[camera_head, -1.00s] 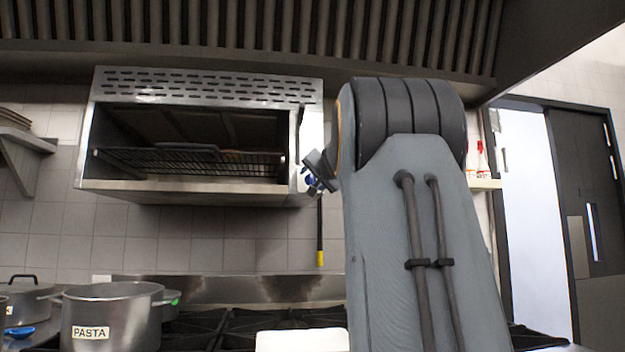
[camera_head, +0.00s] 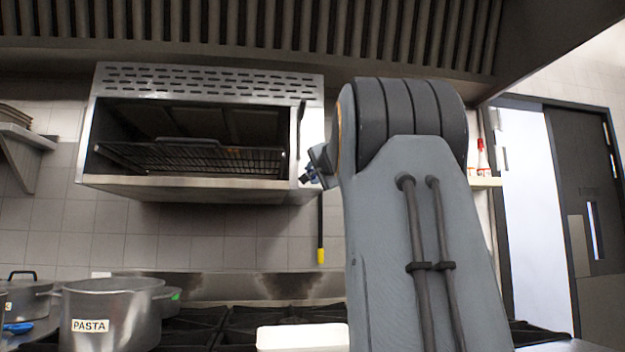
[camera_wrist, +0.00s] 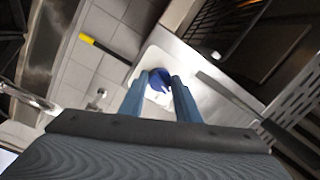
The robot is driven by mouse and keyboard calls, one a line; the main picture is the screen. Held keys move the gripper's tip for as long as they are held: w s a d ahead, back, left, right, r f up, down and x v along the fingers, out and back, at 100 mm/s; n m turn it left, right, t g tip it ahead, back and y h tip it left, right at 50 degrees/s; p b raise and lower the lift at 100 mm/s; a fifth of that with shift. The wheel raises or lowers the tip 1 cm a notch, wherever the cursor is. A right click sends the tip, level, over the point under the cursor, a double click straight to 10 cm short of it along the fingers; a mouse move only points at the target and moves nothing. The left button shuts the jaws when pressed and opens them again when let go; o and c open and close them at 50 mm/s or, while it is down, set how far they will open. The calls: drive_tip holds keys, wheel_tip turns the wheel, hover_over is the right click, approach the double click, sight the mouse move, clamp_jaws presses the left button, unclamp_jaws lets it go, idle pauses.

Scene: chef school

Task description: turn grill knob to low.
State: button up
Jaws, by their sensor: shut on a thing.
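The grill (camera_head: 210,84) is a steel wall-mounted unit with an open front and a wire rack inside. Its blue knob (camera_wrist: 159,79) sits on the pale front panel at the grill's right end. In the wrist view my gripper (camera_wrist: 158,78) has its two blue-grey fingers on either side of the knob, shut on it. The fingers hide part of the knob, and its setting marks cannot be read. In the head view a little blue at the knob's place (camera_head: 308,178) shows at the grill's lower right corner, and my arm hides most of the gripper.
A yellow-tipped dark rod (camera_head: 320,240) hangs below the grill's right end. A pot labelled PASTA (camera_head: 105,300) stands at lower left near the black hob (camera_head: 230,325). A white block-like item (camera_head: 300,338) lies at the front. A wall shelf (camera_head: 28,140) is at left.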

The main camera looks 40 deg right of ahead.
drive_tip(key=shift+w+a+m+h+b, duration=0.1)
drive_tip(key=shift+m+h+b, duration=0.25)
drive_tip(key=shift+m, duration=1.7)
drive_tip(key=shift+m+h+b, duration=0.15)
drive_tip(key=shift+m+b, duration=0.25)
drive_tip(key=shift+m, duration=1.65)
drive_tip(key=o, duration=1)
drive_tip(key=shift+o, duration=0.2)
drive_tip(key=b+v, duration=0.2)
drive_tip(key=v, duration=0.5)
drive_tip(key=shift+s+a, duration=0.2)
drive_tip(key=shift+s, duration=0.2)
drive_tip(key=shift+f, duration=0.1)
